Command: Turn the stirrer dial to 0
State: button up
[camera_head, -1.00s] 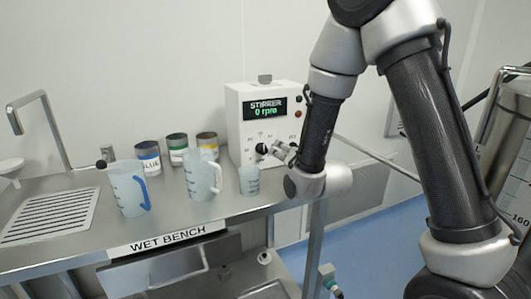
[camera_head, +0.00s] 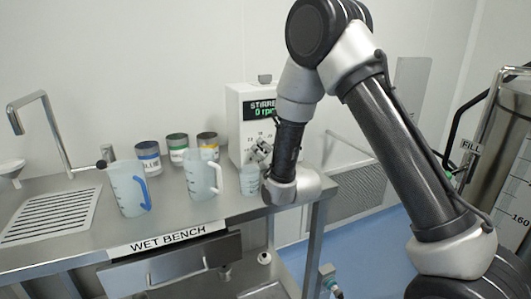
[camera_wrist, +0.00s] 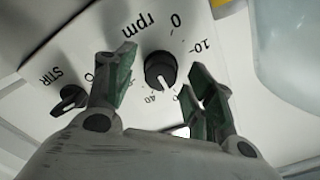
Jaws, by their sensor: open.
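The stirrer (camera_head: 234,120) is a white box at the back of the bench. Its green display (camera_head: 261,108) shows 0 rpm, partly covered by my arm.
A black STIR switch (camera_wrist: 70,98) is beside the dial. Two jugs (camera_head: 128,190) (camera_head: 201,178) and several colour-banded tins (camera_head: 177,146) stand to the left on the steel bench (camera_head: 70,240).

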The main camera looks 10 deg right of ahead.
jog(key=shift+c, duration=0.4)
jog(key=c, duration=0.9)
